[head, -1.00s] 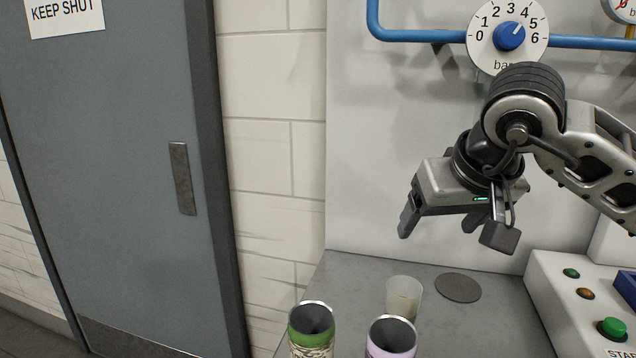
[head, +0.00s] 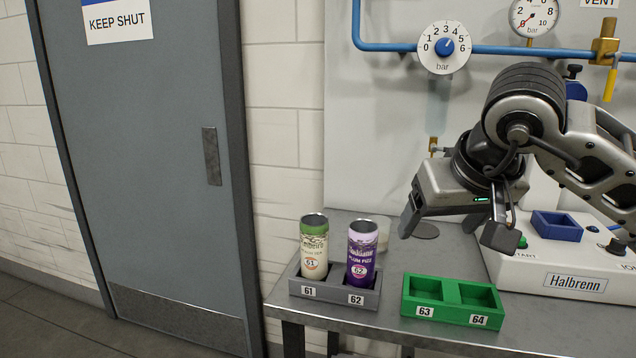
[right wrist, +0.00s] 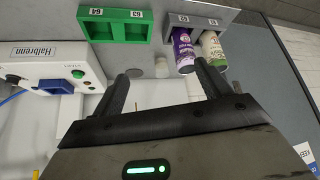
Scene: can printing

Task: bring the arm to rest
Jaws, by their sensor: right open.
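My right gripper (head: 453,229) is open and empty above the back of the bench, in front of the panel. Its two fingers also show apart in the right wrist view (right wrist: 165,90), with nothing between them. My left gripper is not in view. A green-topped can (head: 314,250) and a purple can (head: 361,255) stand upright in the grey holder (head: 330,297), in the slots labelled 61 and 62. Both cans lie to the left of the gripper and apart from it. The cans also show in the right wrist view, purple (right wrist: 183,50) and green-topped (right wrist: 212,48).
A green two-slot holder (head: 452,303), labelled 63 and 64, stands empty on the bench. A white Halbrenn unit (head: 545,265) with a blue tray (head: 557,227) is at right. Behind are a dial (head: 444,47), gauge (head: 535,16) and blue pipe (head: 490,49). A grey door (head: 150,150) stands left.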

